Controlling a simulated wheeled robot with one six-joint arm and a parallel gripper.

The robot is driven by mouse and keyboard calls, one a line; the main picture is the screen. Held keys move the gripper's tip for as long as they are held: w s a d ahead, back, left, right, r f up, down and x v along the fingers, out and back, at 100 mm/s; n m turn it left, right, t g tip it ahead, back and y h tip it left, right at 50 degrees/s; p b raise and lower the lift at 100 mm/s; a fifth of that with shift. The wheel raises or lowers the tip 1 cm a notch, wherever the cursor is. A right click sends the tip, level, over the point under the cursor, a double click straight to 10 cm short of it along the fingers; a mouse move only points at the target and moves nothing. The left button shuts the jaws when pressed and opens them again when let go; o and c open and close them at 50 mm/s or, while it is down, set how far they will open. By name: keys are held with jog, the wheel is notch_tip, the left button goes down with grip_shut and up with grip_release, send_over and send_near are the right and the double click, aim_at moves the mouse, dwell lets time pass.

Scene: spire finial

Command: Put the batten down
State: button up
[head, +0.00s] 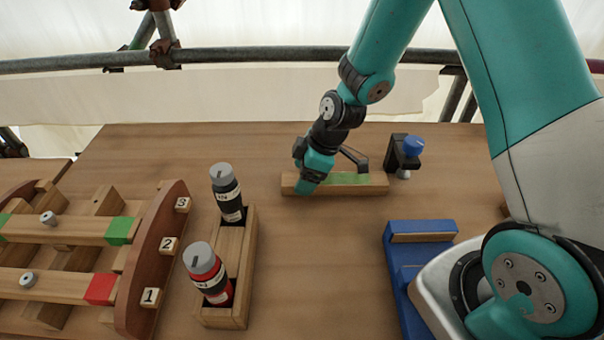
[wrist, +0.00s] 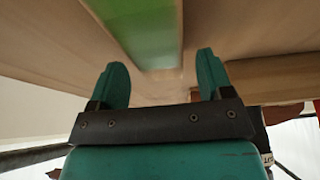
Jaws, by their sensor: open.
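A wooden batten (head: 375,184) with a green stretch on top lies near the back of the table. Its green face also shows in the wrist view (wrist: 148,35), lined up with the gap between the fingers. My gripper (head: 308,187) is at the batten's left part in the head view, and hides some of it. In the wrist view my gripper (wrist: 162,72) is open, with a finger on each side and nothing seen clamped between them. I cannot tell whether the fingers touch the batten.
A black clamp with a blue knob (head: 412,147) stands right of the batten. A wooden holder (head: 249,252) with two bottles, a slatted frame with numbered blocks (head: 157,262) and a blue tray (head: 398,268) stand nearer. The table middle is clear.

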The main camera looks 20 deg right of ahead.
jog(key=p+v, duration=0.6)
jog(key=v, duration=0.4)
jog(key=s+a+r+m, duration=0.2)
jog(key=s+a+r, duration=0.15)
jog(key=r, duration=0.35)
jog(key=s+a+r+m, duration=0.1)
jog(key=s+a+r, duration=0.25)
jog(key=r, duration=0.25)
jog(key=s+r+m+g, duration=0.1)
jog(key=s+r, duration=0.3)
jog(key=s, duration=0.2)
jog(key=s+a+r+m, duration=0.1)
jog(key=s+r+m, duration=0.1)
jog(key=s+r, duration=0.2)
jog(key=s, duration=0.3)
jog(key=shift+s+a+m+g, duration=0.2)
jog(key=shift+a+m+g, duration=0.1)
jog(key=shift+g, duration=0.1)
